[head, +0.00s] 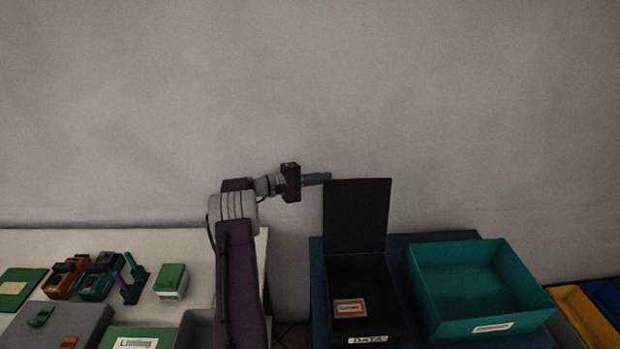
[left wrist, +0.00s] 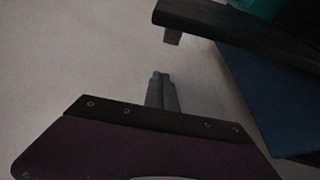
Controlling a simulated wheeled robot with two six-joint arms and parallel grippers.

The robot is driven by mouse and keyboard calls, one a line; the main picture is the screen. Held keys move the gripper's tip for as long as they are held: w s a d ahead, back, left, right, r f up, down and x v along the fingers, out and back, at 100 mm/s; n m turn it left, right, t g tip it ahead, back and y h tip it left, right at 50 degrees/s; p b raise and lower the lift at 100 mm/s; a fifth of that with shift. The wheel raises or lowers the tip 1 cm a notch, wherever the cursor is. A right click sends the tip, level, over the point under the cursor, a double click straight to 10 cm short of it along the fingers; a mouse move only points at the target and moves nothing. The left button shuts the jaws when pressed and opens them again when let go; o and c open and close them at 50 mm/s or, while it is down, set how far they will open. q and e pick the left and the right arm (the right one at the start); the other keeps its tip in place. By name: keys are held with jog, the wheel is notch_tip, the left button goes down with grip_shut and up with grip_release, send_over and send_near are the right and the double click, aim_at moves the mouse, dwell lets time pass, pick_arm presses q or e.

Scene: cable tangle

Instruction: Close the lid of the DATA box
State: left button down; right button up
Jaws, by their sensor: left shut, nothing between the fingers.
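The DATA box (head: 361,290) is a black box with a "DATA" label on its front, standing on a blue table. Its black lid (head: 357,215) stands upright, open, at the back of the box. A small card with an orange border (head: 349,308) lies inside. My left gripper (head: 327,177) is shut and empty at the lid's upper left corner; I cannot tell whether it touches. In the left wrist view the shut fingers (left wrist: 161,88) point toward the lid's dark edge (left wrist: 240,30), with a gap showing between them. My right gripper is not in view.
A teal open bin (head: 480,285) stands just right of the DATA box on the blue table (head: 318,290). A pale table (head: 130,240) on the left holds several small tools and boxes. A yellow bin (head: 583,315) is at far right. The wall is behind.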

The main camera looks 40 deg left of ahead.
aim_at(331, 182)
pick_arm(q)
jog(key=shift+s+d+r+p, duration=0.15)
jog(key=shift+s+d+p, duration=0.1)
jog(key=shift+d, duration=0.35)
jog(key=shift+s+d+r+p, duration=0.15)
jog(key=shift+d+r+p, duration=0.1)
jog(key=shift+d, duration=0.4)
jog(key=shift+s+d+r+p, duration=0.1)
jog(key=shift+s+d+p, duration=0.15)
jog(key=shift+d, duration=0.35)
jog(key=shift+w+f, duration=0.1)
